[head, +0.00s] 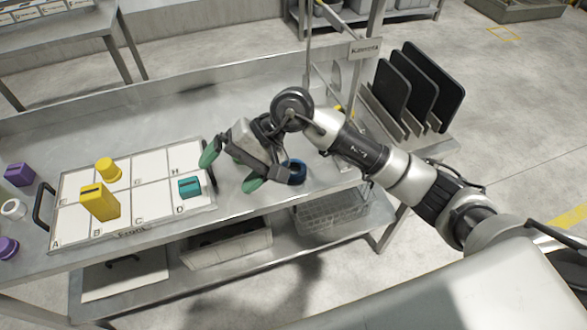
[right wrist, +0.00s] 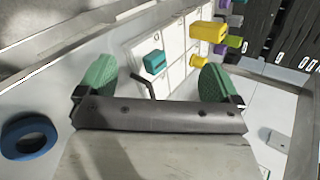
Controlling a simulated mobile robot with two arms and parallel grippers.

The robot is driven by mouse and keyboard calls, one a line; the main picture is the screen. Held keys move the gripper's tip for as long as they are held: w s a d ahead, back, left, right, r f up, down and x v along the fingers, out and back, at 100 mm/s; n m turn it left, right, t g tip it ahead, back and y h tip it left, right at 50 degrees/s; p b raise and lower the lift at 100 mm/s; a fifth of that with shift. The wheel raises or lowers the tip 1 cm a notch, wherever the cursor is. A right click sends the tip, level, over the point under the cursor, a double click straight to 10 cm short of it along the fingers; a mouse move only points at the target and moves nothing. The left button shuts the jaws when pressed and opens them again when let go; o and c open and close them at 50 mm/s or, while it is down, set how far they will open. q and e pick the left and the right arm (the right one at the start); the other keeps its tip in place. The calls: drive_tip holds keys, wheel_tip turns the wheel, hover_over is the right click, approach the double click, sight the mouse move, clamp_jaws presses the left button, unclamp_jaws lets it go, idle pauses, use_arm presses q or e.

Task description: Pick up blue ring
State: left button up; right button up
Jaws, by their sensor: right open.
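The blue ring (head: 297,172) lies on the metal table, to the right of the white lettered tray and partly hidden by my right gripper. In the right wrist view the blue ring (right wrist: 28,138) is at the lower left, outside the jaws. My right gripper (head: 231,170) has green fingertips, is open and empty, and is above the table between the tray and the ring. The right wrist view shows both green fingers (right wrist: 158,82) spread apart. My left gripper is not in view.
The tray (head: 150,212) holds a tall yellow block (head: 99,202), a yellow cylinder (head: 107,169) and a teal block (head: 190,187). Purple pieces and a white ring (head: 13,209) stand at the left. A rack of black panels (head: 410,90) is at the right end.

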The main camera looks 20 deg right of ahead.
drive_tip(key=w+d+f+n+h, duration=0.1)
drive_tip(key=w+d+n+h, duration=0.25)
drive_tip(key=d+h, duration=0.35)
drive_tip(key=n+t+h, duration=0.1)
drive_tip(key=h, duration=0.2)
hover_over(295, 167)
drive_tip(key=s+a, duration=0.1)
drive_tip(key=s, duration=0.1)
wheel_tip(295, 167, down, 4)
drive_tip(key=shift+w+f, duration=0.1)
drive_tip(key=shift+w, duration=0.05)
drive_tip(key=shift+d+f+p, duration=0.15)
drive_tip(key=shift+f+p, duration=0.75)
drive_tip(key=shift+f, duration=2)
drive_tip(key=c, duration=1)
wheel_tip(295, 167, up, 10)
drive_tip(key=shift+r+b, duration=0.1)
drive_tip(key=shift+b, duration=0.55)
